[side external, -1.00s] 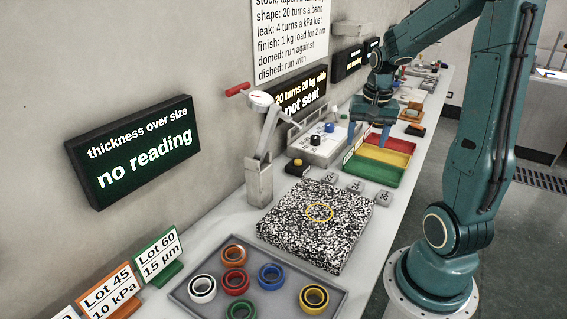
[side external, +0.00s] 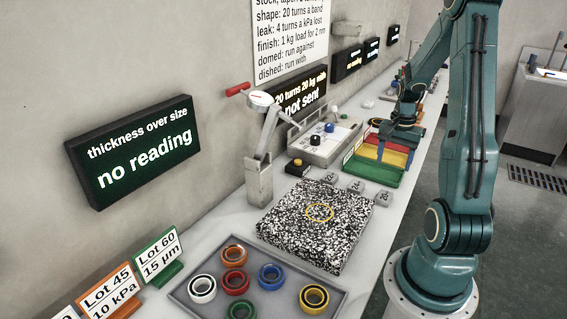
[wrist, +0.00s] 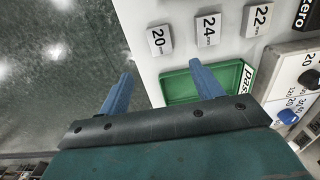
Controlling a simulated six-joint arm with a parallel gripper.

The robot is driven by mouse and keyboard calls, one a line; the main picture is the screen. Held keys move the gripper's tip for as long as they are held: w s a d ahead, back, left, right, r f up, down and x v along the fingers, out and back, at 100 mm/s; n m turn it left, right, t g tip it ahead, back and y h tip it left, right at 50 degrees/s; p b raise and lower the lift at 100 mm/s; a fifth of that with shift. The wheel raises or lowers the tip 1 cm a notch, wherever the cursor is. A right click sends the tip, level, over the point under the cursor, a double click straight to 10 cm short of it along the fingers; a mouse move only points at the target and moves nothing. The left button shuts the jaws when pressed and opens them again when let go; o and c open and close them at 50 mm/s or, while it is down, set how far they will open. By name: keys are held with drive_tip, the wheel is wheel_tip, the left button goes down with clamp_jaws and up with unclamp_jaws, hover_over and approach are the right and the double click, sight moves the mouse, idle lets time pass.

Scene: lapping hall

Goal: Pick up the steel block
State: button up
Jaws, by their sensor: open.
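Three small grey steel blocks stand in a row on the bench beyond the speckled plate, marked 20 (side external: 383,197), 24 (side external: 356,187) and 22 (side external: 328,178). In the wrist view, block 20 (wrist: 159,40), block 24 (wrist: 208,30) and block 22 (wrist: 257,18) lie ahead of my fingers. The task does not say which block. My gripper (side external: 395,154) is over the coloured trays, with its blue fingers apart. In the wrist view my gripper (wrist: 161,68) is open and empty, with the fingers spread near the green tray, short of the blocks.
The green tray (wrist: 178,88) lies below my fingers. A grey-white device (side external: 322,150) with knobs stands left of the trays. The black-and-white speckled plate (side external: 283,222) and a grey tray (side external: 338,303) of coloured rings are nearer. The bench's edge drops to the floor.

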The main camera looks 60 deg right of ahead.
hover_over(385, 195)
wheel_tip(385, 195, down, 7)
drive_tip(key=shift+s+f, duration=0.1)
drive_tip(key=shift+f, duration=0.05)
drive_tip(key=shift+f, duration=0.1)
drive_tip(key=shift+a+f, duration=0.1)
drive_tip(key=shift+f, duration=2.4)
drive_tip(key=shift+c, duration=0.3)
drive_tip(key=c, duration=1.3)
drive_tip(key=shift+o, duration=0.2)
drive_tip(key=shift+r, duration=0.15)
wheel_tip(385, 195, up, 20)
